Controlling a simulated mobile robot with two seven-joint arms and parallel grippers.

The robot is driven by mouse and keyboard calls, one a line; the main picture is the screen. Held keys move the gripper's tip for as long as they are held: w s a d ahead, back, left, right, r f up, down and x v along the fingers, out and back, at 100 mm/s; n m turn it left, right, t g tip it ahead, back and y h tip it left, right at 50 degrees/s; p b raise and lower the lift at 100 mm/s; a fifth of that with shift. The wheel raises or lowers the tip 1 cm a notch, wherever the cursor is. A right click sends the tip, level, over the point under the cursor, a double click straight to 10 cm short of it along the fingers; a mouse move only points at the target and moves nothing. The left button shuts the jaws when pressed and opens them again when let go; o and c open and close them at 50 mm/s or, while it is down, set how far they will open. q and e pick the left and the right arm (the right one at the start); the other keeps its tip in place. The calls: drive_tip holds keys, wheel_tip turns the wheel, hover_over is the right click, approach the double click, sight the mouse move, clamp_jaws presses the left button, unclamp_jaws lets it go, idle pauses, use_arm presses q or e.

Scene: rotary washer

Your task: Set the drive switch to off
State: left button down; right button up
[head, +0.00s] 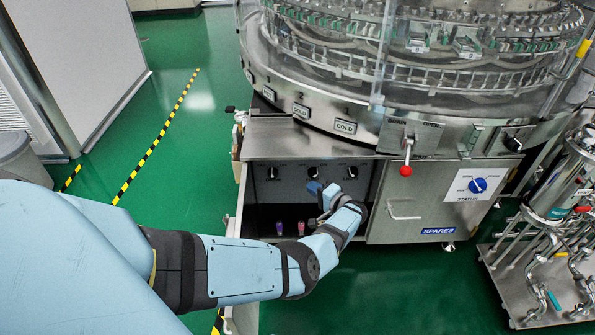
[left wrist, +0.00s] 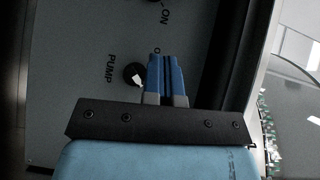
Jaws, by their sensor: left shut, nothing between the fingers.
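A grey control panel (head: 292,188) sits in the open recess under the washer. It carries three black knobs with white pointers, a left one (head: 272,173), a middle one (head: 312,172) and a right one (head: 352,172). Their labels are too small to read in the head view, so I cannot tell which is the drive switch. My left gripper (head: 316,188) is in front of the panel, below the middle knob. In the left wrist view its blue fingers (left wrist: 165,60) are shut and empty, beside a knob labelled PUMP (left wrist: 134,74). Another knob (left wrist: 153,2) is cut off at the top edge.
Two small bottles (head: 290,229) stand on the recess floor. A pipe cart (head: 520,290) is at right. Green floor is clear at left.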

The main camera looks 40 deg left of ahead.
use_arm(q)
drive_tip(key=b, duration=0.3)
approach(274, 172)
drive_tip(key=w+a, duration=0.3)
drive_tip(key=a, duration=0.1)
drive_tip(key=shift+s+a+f, duration=0.2)
drive_tip(key=shift+s+a, duration=1)
drive_tip(key=shift+a, duration=0.1)
use_arm(e)
wheel_tip(274, 172, down, 5)
drive_tip(key=shift+s+a+f+n+g, duration=0.15)
drive_tip(key=shift+n+g, duration=0.15)
drive_tip(key=shift+g, duration=0.8)
